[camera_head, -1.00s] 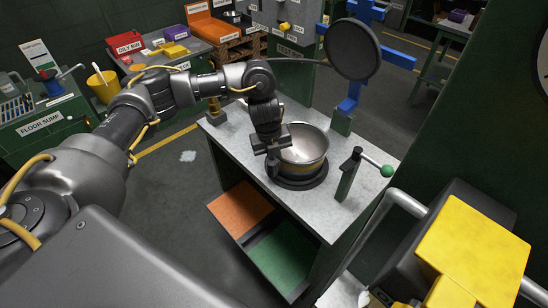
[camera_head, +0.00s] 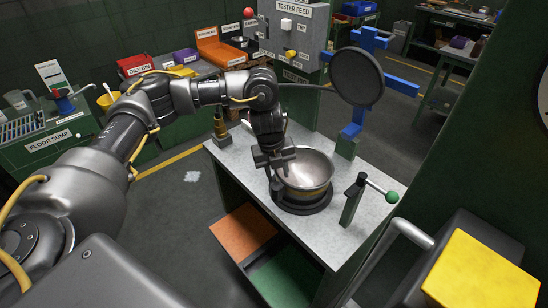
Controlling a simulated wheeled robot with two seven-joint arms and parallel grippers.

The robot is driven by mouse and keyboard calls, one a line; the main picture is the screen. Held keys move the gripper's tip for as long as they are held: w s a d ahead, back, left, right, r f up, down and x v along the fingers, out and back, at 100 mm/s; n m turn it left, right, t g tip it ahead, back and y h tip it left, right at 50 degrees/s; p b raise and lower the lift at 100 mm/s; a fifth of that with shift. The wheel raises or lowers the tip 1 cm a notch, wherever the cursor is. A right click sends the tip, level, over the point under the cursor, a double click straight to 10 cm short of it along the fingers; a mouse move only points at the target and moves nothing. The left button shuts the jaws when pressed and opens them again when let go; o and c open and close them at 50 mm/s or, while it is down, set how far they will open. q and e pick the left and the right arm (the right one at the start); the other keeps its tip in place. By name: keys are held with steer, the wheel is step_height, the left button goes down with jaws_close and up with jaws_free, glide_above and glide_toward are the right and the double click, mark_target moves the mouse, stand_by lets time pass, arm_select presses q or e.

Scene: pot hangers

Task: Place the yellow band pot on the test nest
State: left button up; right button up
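The steel pot (camera_head: 308,162) with a yellow band sits upright, or nearly so, over the dark round test nest (camera_head: 304,207) on the grey bench top. Its open mouth faces up. Whether its base is fully seated on the nest cannot be told. My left gripper (camera_head: 277,182) points down at the pot's left rim and hides part of the rim and wall. Its fingers overlap the rim, but whether they are closed on it or apart cannot be told. My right gripper is not in view.
A lever with a green knob (camera_head: 392,197) stands on the bench right of the pot. A brass fitting (camera_head: 220,128) is at the bench's left corner. Orange (camera_head: 243,232) and green shelves lie below.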

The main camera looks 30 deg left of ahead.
arm_select(q)
step_height(320, 180, up, 7)
steer(key=shift+s+a+r, duration=0.2)
steer(key=shift+s+a, duration=0.2)
stand_by(0.4)
